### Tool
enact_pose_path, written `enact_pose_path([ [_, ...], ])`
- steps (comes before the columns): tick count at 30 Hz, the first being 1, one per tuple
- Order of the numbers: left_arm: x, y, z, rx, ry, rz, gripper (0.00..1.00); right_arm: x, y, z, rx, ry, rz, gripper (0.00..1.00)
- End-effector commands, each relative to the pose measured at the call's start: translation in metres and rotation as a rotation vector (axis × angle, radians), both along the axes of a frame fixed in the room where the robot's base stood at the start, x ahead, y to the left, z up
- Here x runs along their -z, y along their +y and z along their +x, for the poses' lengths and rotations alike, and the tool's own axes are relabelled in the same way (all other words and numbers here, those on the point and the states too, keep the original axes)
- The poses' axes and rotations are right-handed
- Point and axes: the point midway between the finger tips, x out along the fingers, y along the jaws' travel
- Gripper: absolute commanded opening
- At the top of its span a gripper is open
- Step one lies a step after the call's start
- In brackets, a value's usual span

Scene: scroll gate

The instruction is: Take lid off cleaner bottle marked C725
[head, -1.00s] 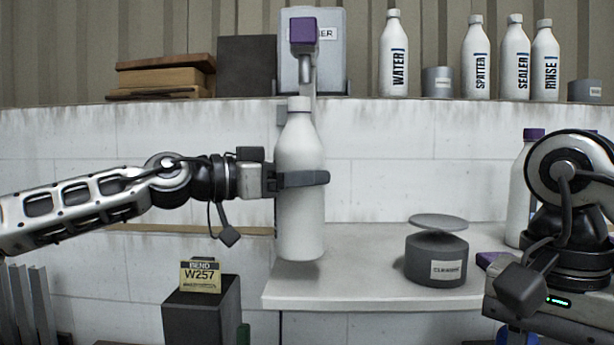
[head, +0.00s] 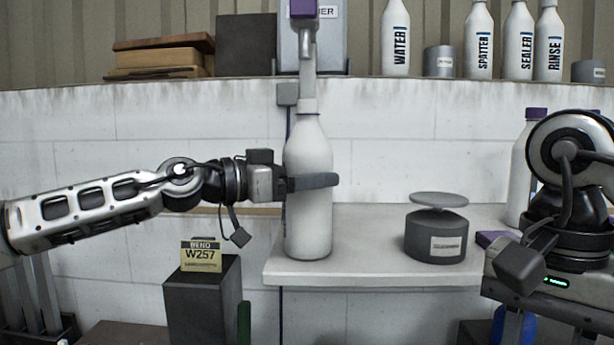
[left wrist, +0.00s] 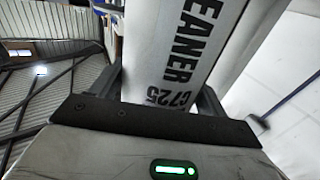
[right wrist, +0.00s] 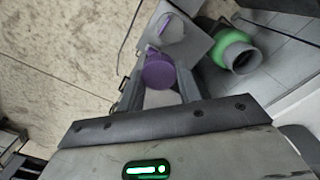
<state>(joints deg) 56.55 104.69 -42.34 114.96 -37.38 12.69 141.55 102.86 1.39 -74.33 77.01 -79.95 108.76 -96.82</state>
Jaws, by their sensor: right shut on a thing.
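The white cleaner bottle (head: 308,225) stands upright at the left end of the counter, in my left gripper (head: 312,182). The left wrist view shows its label, ending in "EANER C725" (left wrist: 176,95). Its top is a bare pale neck (head: 308,105) with a thin purple ring and no cap. The dark fingers of my left gripper are closed around its body. My right gripper (right wrist: 160,92) is shut on a purple lid (right wrist: 160,72); purple also shows at that gripper in the head view (head: 494,238). I cannot tell whether the bottle's base touches the counter.
A grey canister (head: 436,240) with a round disc (head: 438,199) above it stands on the counter (head: 370,272). A purple-capped white bottle (head: 523,160) is behind my right arm. A W257 sign (head: 201,256) sits on a dark post. Labelled bottles line the back shelf.

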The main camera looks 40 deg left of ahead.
Motion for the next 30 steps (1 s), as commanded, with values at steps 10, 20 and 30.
enact_pose_path([
  [10,-0.001,0.0,0.0,0.001,0.001,0.0,0.92,-0.002,0.0,0.0,0.0,0.0,0.0,0.08],
  [20,0.003,0.019,-0.041,-0.007,-0.002,0.002,0.92,0.037,0.0,0.0,0.0,0.0,0.0,0.08],
  [30,-0.002,0.043,-0.099,-0.004,0.0,0.0,0.92,0.062,0.0,0.0,0.0,0.0,0.0,0.08],
])
